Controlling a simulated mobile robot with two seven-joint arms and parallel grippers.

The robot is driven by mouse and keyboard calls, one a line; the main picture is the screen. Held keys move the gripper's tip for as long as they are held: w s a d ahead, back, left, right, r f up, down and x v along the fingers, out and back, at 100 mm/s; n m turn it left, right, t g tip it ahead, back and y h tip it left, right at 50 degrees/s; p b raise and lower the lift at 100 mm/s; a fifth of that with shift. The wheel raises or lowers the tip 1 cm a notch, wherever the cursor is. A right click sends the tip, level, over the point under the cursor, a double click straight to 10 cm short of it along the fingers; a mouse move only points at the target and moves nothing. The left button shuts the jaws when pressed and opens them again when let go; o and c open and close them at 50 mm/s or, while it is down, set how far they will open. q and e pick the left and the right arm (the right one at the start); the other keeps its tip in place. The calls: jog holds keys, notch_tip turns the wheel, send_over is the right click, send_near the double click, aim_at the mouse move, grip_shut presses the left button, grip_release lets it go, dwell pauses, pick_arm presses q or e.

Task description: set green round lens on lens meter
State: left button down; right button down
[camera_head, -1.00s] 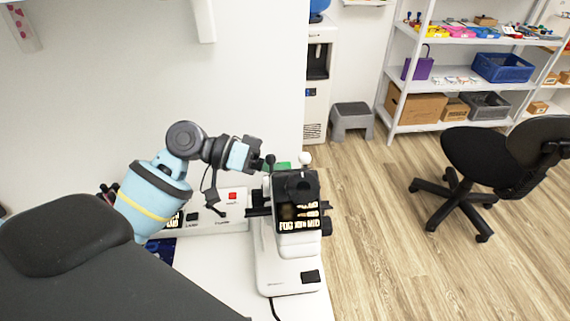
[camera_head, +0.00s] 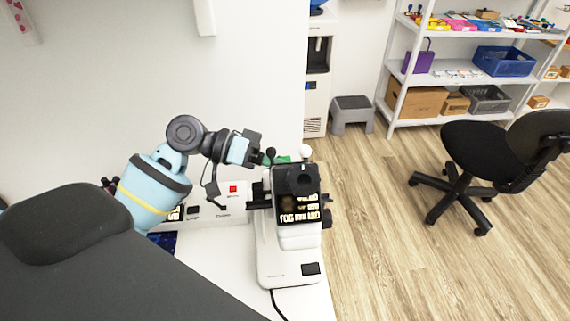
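The lens meter (camera_head: 287,262) is a white device with a black screen head, standing on the white table in the middle of the view. A small green patch (camera_head: 283,159) shows just behind the top of its head. It may be the green round lens, but most of it is hidden and its round shape cannot be made out. My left gripper (camera_head: 265,158) is at the left of the lens meter's head, close to the green patch. Its fingertips are small and dark, so I cannot tell whether they hold anything. My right gripper is not in view.
A white device with a red button (camera_head: 233,189) stands left of the lens meter on the table (camera_head: 213,262). A dark blue patterned item (camera_head: 163,241) lies nearby. A black chair (camera_head: 490,165), grey stool (camera_head: 351,113) and shelves (camera_head: 408,75) stand beyond, on open floor.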

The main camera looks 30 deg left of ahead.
pick_arm(q)
jog(key=shift+f, duration=0.15)
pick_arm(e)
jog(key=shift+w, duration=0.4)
pick_arm(q)
jog(key=shift+s+d+f, duration=0.1)
jog(key=shift+s+f, duration=0.05)
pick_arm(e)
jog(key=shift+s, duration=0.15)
pick_arm(q)
jog(key=shift+f, duration=0.15)
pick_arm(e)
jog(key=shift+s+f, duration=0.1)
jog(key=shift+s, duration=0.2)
pick_arm(q)
jog(key=shift+s+f, duration=0.1)
jog(key=shift+f, duration=0.05)
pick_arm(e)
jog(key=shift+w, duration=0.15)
